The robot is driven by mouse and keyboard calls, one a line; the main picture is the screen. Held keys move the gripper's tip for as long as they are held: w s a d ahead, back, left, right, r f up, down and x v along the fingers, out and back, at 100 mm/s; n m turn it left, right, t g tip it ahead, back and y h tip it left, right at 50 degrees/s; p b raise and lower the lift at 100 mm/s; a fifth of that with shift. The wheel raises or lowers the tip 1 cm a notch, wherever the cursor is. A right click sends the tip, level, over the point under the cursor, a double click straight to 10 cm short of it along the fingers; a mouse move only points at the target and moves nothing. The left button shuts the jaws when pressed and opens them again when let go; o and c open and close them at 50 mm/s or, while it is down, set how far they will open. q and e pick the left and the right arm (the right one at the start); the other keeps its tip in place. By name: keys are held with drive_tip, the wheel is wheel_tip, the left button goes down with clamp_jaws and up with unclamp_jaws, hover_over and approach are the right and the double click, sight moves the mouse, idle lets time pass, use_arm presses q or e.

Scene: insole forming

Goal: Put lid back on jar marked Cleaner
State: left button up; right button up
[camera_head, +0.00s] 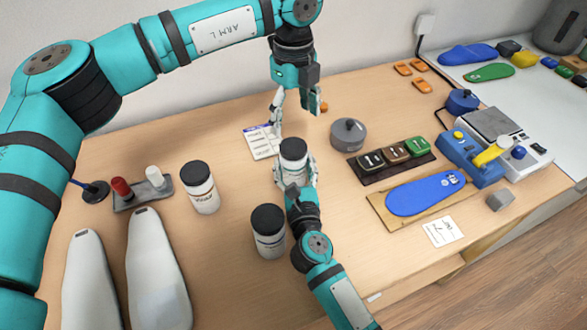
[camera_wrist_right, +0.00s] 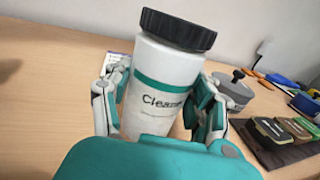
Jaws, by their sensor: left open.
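The white jar marked Cleaner (camera_wrist_right: 160,90) has a green band and stands between the fingers of my right gripper (camera_wrist_right: 155,108). In the head view the jar (camera_head: 292,172) is near the table's middle, with my right gripper (camera_head: 295,174) around its body. The fingers appear closed on both its sides. A black ribbed lid (camera_wrist_right: 178,29) sits on top of the jar; the lid also shows in the head view (camera_head: 293,149). My left gripper (camera_head: 297,103) is open and empty, above and behind the jar, fingers pointing down.
Two other black-lidded jars stand left of it, one at the left (camera_head: 200,188) and one in front (camera_head: 268,232). A printed card (camera_head: 262,142) lies behind. A grey round container (camera_head: 348,134), a dark tray (camera_head: 363,170) and a blue insole (camera_head: 425,193) are on the right.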

sight(293, 146)
clamp_jaws()
use_arm(q)
drive_tip(key=m, duration=0.9)
drive_tip(key=shift+f, duration=4)
